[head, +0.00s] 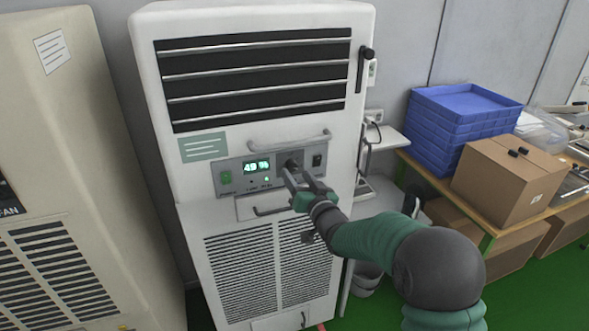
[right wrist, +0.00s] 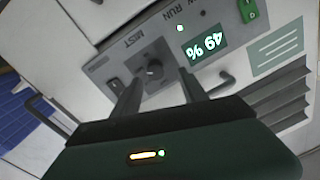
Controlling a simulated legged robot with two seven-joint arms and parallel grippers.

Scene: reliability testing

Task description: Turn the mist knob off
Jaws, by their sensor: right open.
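The mist knob (right wrist: 153,70) is a small dark round knob on the grey control panel (right wrist: 112,66) of a tall white machine, beside the "MIST" label. In the head view the knob (head: 294,163) is partly covered by my right gripper (head: 291,172). In the right wrist view my right gripper (right wrist: 160,84) is open, its two fingers on either side of the knob's line of sight. I cannot tell whether the fingertips touch the knob. The display (head: 257,167) reads 49 % in green. My left gripper is not in view.
A horizontal handle (head: 290,141) runs just above the panel and another handle (head: 272,210) sits below it. A black switch (head: 317,160) is right of the knob, and a green switch (head: 225,177) is at the panel's left. Blue trays (head: 462,125) and a cardboard box (head: 506,178) stand at right.

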